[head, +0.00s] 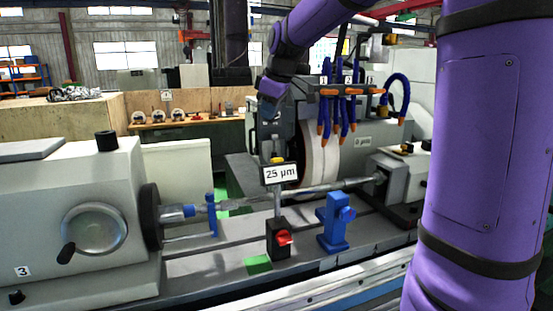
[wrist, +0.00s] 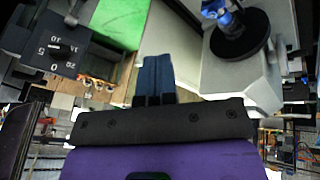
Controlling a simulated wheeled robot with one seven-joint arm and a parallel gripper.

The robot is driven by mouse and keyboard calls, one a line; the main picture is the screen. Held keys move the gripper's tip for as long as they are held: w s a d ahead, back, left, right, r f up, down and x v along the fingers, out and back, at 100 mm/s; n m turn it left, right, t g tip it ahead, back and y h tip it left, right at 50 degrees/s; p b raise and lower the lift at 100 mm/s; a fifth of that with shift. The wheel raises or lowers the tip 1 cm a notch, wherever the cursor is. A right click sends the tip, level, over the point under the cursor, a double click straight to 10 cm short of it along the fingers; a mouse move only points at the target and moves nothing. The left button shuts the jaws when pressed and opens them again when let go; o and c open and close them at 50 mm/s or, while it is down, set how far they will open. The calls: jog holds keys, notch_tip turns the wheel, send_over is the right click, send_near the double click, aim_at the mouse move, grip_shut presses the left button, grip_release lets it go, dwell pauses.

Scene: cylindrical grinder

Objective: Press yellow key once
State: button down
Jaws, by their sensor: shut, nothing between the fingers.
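The yellow key (head: 277,160) is a small yellow cap on top of the gauge display (head: 281,174), which reads "25 µm" in the head view. The display sits on a thin post above a dark stand with a red knob (head: 284,238). My gripper's blue fingers (wrist: 157,60) are together and empty in the wrist view. In the head view my purple wrist (head: 272,88) is above the key and slightly to its left, apart from it. The fingertips are hard to make out there. I cannot make out the key in the wrist view.
A long shaft (head: 325,188) runs behind the display toward the grinding wheel (head: 320,165). A blue stand (head: 333,224) is right of the gauge, and a green block (head: 258,265) lies in front. Blue hoses (head: 325,115) hang to the right of my wrist.

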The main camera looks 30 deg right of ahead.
aim_at(277, 160)
jog(key=shift+w+d, duration=0.55)
jog(key=shift+w, duration=0.3)
jog(key=shift+f, duration=0.1)
jog(key=s+f, duration=0.3)
jog(key=f, duration=0.5)
jog(key=shift+s+a, duration=0.15)
jog(key=shift+a, duration=0.2)
jog(key=shift+f, duration=0.15)
dwell(1.4)
jog(key=shift+s+f, duration=0.15)
jog(key=shift+f, duration=0.15)
jog(key=shift+s+a+f, duration=0.1)
jog(key=shift+s+f, duration=0.05)
jog(key=shift+f, duration=0.25)
dwell(0.8)
jog(key=shift+r, duration=0.15)
jog(key=shift+w+r, duration=0.3)
jog(key=shift+r, duration=0.35)
